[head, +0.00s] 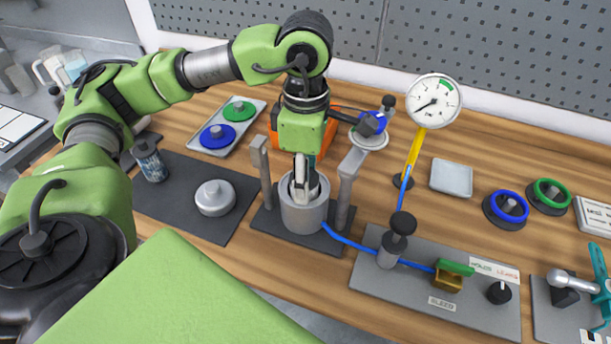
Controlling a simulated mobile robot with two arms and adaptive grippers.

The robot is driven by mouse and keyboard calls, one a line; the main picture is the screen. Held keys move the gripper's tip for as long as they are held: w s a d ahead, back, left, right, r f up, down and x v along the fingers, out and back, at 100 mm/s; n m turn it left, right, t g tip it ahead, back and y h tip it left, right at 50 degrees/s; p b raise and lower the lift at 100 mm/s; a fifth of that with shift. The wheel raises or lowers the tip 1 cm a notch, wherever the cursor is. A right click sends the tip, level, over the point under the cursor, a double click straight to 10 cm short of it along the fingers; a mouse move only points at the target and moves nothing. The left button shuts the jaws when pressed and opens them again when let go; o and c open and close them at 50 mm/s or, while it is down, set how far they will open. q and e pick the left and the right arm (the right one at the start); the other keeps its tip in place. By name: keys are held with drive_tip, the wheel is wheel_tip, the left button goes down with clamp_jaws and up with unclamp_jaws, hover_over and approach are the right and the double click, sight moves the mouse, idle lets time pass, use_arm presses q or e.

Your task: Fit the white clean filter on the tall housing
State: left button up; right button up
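A grey cylindrical housing (303,218) stands on a dark plate between two grey posts, with a blue hose at its lower right. My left gripper (303,188) points down at the housing's open top, with its fingertips at or inside the rim. A narrow white part (299,174) shows between the dark fingers. I cannot tell whether it is the white filter or part of the gripper, nor whether the fingers are closed on it. The inside of the housing is mostly hidden by the gripper. My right gripper is not in view.
A silver round cap (215,197) and a can (149,160) are on the dark mat (185,222) at left. A tray (246,127) holds green and blue discs. A gauge (434,101) stands on a yellow post. A grey bleed panel (400,296) lies at front right.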

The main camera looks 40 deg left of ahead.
use_arm(q)
drive_tip(key=o, duration=1.2)
drive_tip(key=shift+o, duration=0.2)
wheel_tip(320, 180, up, 12)
